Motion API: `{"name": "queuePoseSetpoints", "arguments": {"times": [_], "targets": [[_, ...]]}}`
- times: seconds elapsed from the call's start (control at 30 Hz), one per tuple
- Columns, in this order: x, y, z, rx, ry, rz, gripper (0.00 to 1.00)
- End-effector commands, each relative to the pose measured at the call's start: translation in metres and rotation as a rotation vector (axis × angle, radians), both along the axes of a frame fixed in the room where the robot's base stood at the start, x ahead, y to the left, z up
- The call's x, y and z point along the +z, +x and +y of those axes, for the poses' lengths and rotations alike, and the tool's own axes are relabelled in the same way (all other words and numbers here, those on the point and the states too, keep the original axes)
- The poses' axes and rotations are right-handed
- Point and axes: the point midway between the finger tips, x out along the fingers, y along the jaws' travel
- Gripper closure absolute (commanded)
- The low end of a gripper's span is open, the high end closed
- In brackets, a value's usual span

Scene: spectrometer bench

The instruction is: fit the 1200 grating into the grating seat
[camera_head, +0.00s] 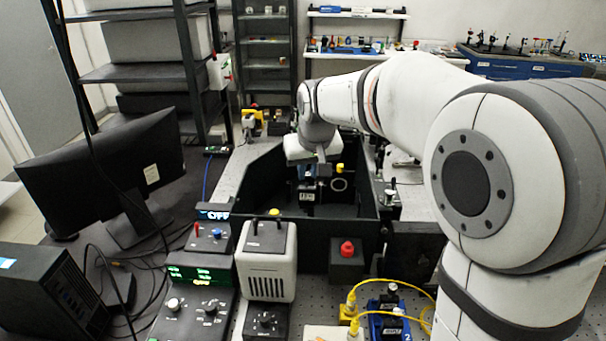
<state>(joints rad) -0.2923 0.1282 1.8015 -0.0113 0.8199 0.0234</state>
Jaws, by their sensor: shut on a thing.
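My gripper (308,173) reaches down into a black-walled open enclosure in the middle of the view. It is shut on a small dark block with a pale label, which I take to be the 1200 grating (307,197); the label is too small to read surely. The block hangs low in the enclosure, and I cannot tell whether it touches anything below. The grating seat cannot be made out; the block, the gripper and the enclosure walls hide that area.
A ring-shaped mount (339,185) with a yellow top stands close right of my gripper. The enclosure's front wall (300,240) is near. A red knob on a black box (347,250), a white vented unit (266,262) and yellow cables (400,284) stand in front. A monitor (100,175) is left.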

Motion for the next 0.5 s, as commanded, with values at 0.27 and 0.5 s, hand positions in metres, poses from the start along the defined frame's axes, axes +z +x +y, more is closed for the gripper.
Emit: {"name": "queuePoseSetpoints", "arguments": {"times": [0.27,0.5], "targets": [[-0.0006,0.0001,-0.0002,0.000,0.001,-0.002,1.00],[-0.0015,-0.0033,-0.0008,0.000,0.002,-0.003,1.00]]}}
